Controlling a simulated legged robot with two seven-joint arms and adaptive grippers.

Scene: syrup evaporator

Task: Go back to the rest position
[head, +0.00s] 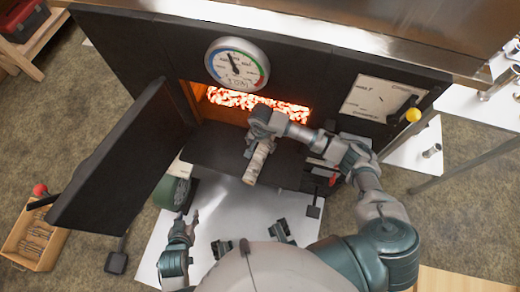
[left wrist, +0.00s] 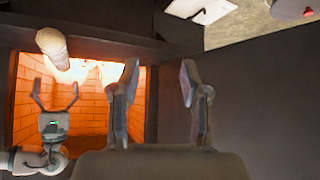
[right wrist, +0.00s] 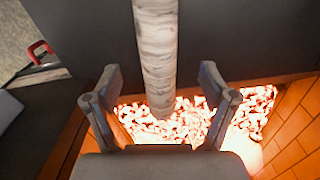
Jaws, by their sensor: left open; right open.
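My right gripper (right wrist: 160,70) is open at the firebox mouth. A pale birch log (right wrist: 155,40) passes between its fingers in the right wrist view, and its end is over the glowing embers (right wrist: 195,122). I see no finger clamped on the log; exact contact is unclear. In the head view the log (head: 258,165) extends from below my right wrist over the dark shelf. The left wrist view also shows the open right gripper (left wrist: 55,95) beside the log's end (left wrist: 52,42). My left gripper (head: 187,217) is open and empty at the lower left.
The black firebox door (head: 125,150) stands open at the left. A temperature dial (head: 237,63) is above the opening. A crate (head: 38,240) sits on the floor.

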